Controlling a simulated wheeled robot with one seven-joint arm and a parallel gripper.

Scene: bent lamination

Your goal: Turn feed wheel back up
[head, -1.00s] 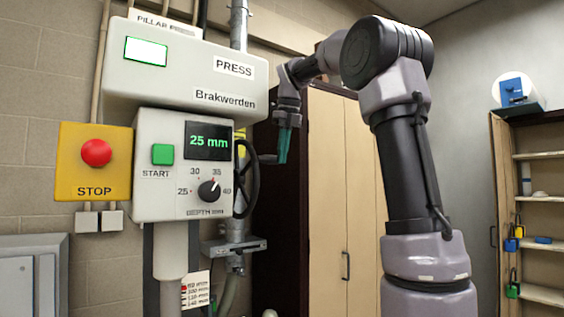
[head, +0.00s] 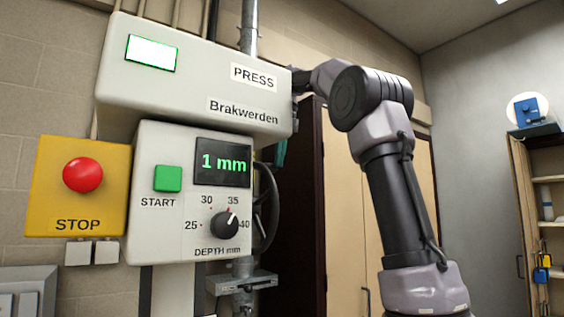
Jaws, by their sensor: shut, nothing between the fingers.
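The feed wheel (head: 268,205) is a black handwheel on the right side of the press, mostly hidden behind the control box. The display (head: 222,162) on that box reads 1 mm in green. My gripper (head: 280,152) shows only as a sliver of teal fingers near the top of the wheel, just below the press head (head: 190,85). The head hides most of it. The fingers are shut, and I cannot tell whether they touch the wheel.
A red stop button (head: 83,175) on a yellow box is at the left. The green start button (head: 168,179) and depth knob (head: 224,225) face me. A bracket (head: 241,283) juts out below the wheel. A tall cabinet (head: 345,200) stands behind my arm.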

